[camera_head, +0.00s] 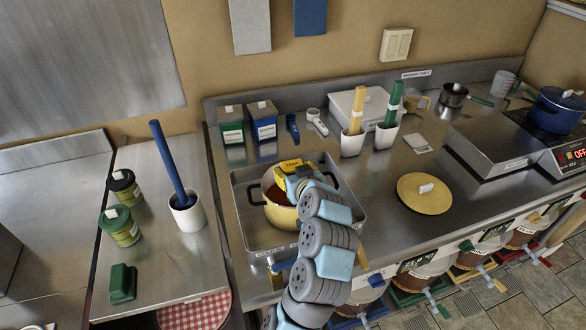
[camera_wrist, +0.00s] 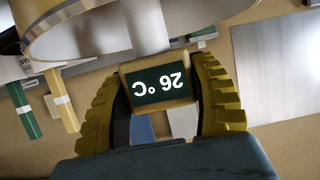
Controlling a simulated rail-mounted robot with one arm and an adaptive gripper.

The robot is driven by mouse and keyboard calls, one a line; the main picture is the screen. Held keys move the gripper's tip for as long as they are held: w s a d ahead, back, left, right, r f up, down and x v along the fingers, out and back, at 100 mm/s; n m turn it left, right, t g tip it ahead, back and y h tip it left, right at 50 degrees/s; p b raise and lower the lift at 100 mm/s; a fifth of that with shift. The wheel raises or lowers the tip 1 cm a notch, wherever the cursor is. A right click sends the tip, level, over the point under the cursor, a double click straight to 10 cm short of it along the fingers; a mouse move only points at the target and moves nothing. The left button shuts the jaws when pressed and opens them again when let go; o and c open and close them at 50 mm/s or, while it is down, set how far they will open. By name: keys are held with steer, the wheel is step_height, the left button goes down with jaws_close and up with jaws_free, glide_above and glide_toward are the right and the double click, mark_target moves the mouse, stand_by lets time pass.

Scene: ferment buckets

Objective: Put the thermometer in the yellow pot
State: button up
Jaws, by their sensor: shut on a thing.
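The thermometer (camera_wrist: 160,88) is between the two yellow fingers of my gripper in the wrist view. Its dark green display reads 26 °C upside down, in a tan frame. My gripper (camera_head: 291,172) is shut on it. In the head view, a yellow block with a dark lettered label shows at the gripper's end, above the far part of the yellow pot (camera_head: 281,217). The pot stands open in a grey metal tray (camera_head: 245,226), with a reddish-brown inside. My arm hides its right side. I cannot tell whether the thermometer's lower end is inside the pot.
A yellow lid (camera_head: 424,200) lies on the counter to the right. White cups with yellow and green paddles (camera_head: 394,100) stand behind the tray. A white cup with a blue stick (camera_head: 187,214) is on the left counter. The counter between tray and lid is mostly clear.

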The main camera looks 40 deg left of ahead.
steer(key=shift+f, duration=0.1)
steer(key=o, duration=1.2)
steer(key=shift+o, duration=0.2)
steer(key=shift+r, duration=0.3)
steer(key=b+v, duration=0.1)
steer(key=v, duration=1.1)
steer(key=shift+b, duration=0.35)
steer(key=shift+w, duration=0.1)
